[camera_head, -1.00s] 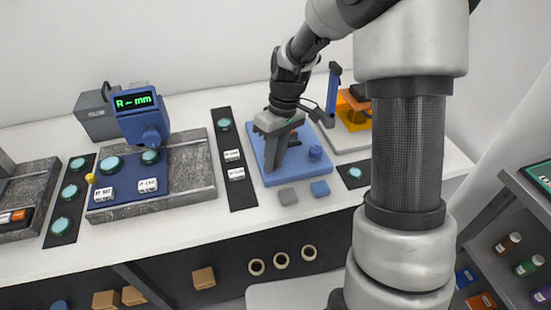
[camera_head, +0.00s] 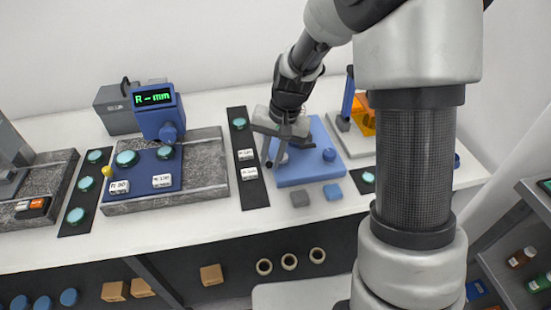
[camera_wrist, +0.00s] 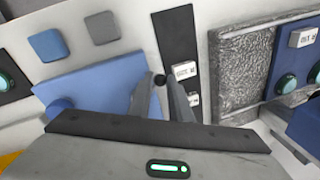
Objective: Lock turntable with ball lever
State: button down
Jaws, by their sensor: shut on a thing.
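My gripper (camera_head: 268,163) is at the unit's left edge, beside the dark strip. In the wrist view, my gripper (camera_wrist: 160,92) is shut on a small black ball (camera_wrist: 160,80), which shows between the fingertips. This looks like the lever's ball; its rod is hidden. The middle of the unit is largely covered by my gripper.
A dark strip (camera_head: 250,195) with a teal button and white labels lies close on the left. A grey block (camera_head: 299,198) and a blue block (camera_head: 332,192) lie in front. The grey stone plate (camera_head: 208,182) with the display (camera_head: 154,98) stands further left. An orange part (camera_head: 362,118) is behind right.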

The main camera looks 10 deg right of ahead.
jog(key=shift+w+a+r+m, duration=0.1)
jog(key=shift+w+a+m, duration=0.15)
jog(key=shift+m, duration=0.3)
jog(key=shift+w+a+r+m, duration=0.15)
jog(key=shift+w+m, duration=0.15)
jog(key=shift+m, duration=0.25)
jog(key=shift+w+f+t, duration=0.1)
jog(key=shift+t, duration=0.2)
jog(key=c, duration=1.7)
grip_release()
jog(key=shift+o, duration=0.2)
jog(key=p+v, duration=0.2)
jog(key=v, duration=1.5)
jog(key=shift+r, duration=0.2)
